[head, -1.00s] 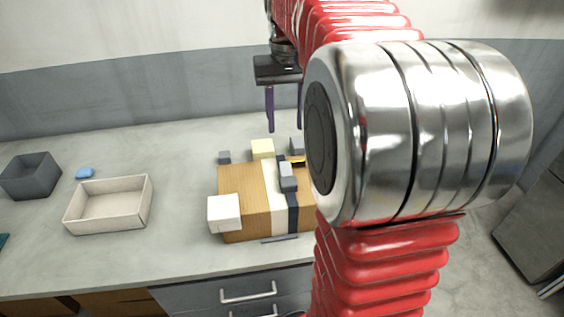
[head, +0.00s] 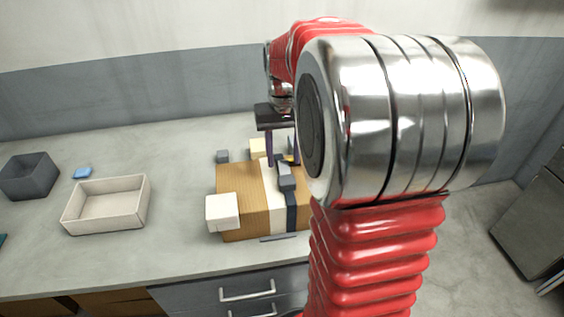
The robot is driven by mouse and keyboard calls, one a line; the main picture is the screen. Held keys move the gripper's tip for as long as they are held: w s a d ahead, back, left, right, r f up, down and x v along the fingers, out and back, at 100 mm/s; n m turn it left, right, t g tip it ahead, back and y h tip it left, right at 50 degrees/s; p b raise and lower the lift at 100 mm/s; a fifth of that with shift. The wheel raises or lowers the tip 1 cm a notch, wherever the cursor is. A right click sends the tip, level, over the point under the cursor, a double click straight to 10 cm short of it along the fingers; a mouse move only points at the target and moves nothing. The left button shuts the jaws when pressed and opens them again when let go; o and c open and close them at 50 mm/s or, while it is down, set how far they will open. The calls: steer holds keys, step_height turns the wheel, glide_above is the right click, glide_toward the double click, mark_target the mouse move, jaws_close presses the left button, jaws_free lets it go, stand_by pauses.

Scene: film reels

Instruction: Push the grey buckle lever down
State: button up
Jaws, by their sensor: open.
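The grey buckle lever (head: 287,178) stands up on top of a wooden box (head: 241,188), over a dark strap (head: 291,212) that runs down its front. A white band lies beside the strap. My gripper (head: 283,163) is open, its purple fingers pointing down just behind and above the lever. One finger shows at the lever's back left; the other is partly hidden by my arm. I cannot tell whether a finger touches the lever. The box's right side is hidden by my arm.
A white block (head: 222,211) sits at the box's front left corner. A small grey cube (head: 222,156) and a cream block (head: 258,148) stand behind the box. A white tray (head: 75,222), a blue piece (head: 83,173) and a dark grey bin (head: 28,176) are at left. Clear counter lies between.

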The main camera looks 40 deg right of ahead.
mark_target(282, 161)
steer(key=shift+f, duration=1.25)
steer(key=shift+c, duration=0.2)
steer(key=c, duration=1)
steer(key=shift+w, duration=0.1)
steer(key=shift+w+d+f+g+y, duration=0.2)
steer(key=shift+g+y, duration=0.3)
steer(key=shift+g, duration=0.5)
steer(key=shift+w+d+f+g+y, duration=0.1)
steer(key=shift+w+f+g+y, duration=0.3)
steer(key=shift+g, duration=0.6)
steer(key=shift+r, duration=0.2)
steer(key=shift+s, duration=0.1)
steer(key=o, duration=1)
